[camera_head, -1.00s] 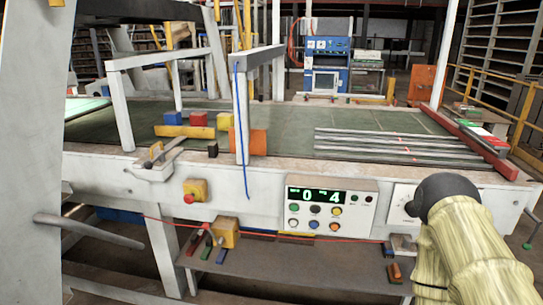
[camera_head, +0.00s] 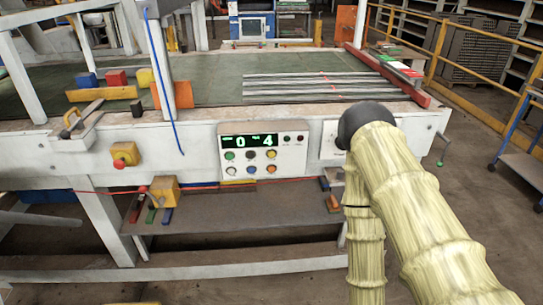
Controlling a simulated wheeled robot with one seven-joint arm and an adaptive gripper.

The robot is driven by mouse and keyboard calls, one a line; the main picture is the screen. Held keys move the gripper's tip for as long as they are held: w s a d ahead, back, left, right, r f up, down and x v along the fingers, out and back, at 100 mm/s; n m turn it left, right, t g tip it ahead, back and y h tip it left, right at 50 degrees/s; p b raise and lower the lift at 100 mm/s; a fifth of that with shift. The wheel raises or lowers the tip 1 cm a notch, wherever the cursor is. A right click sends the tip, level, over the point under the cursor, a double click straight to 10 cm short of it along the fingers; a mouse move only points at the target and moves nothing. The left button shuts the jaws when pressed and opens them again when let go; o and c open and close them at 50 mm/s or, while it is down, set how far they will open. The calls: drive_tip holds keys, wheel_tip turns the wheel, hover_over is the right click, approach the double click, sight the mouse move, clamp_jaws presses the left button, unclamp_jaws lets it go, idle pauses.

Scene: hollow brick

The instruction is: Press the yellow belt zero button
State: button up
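The control panel (camera_head: 302,158) is a pale box on the front of the conveyor table, left of my arm. Its dark display (camera_head: 249,141) shows green digits, 0 and 4. A yellow button (camera_head: 271,154) is at the right end of the upper row of large buttons, with a dark one to its left and a green one at the left end. An orange button (camera_head: 271,169) is just below it. Labels are too small to read. My arm in its pale ribbed cover is at the right, bent at a black joint. My gripper is not in view.
A red knob on a yellow box (camera_head: 125,154) is left of the panel. A shelf (camera_head: 250,215) juts out below, with a yellow block (camera_head: 164,190) and small coloured pieces. Metal bars (camera_head: 310,88) lie on the green belt (camera_head: 215,70). A cart (camera_head: 525,165) stands at the right.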

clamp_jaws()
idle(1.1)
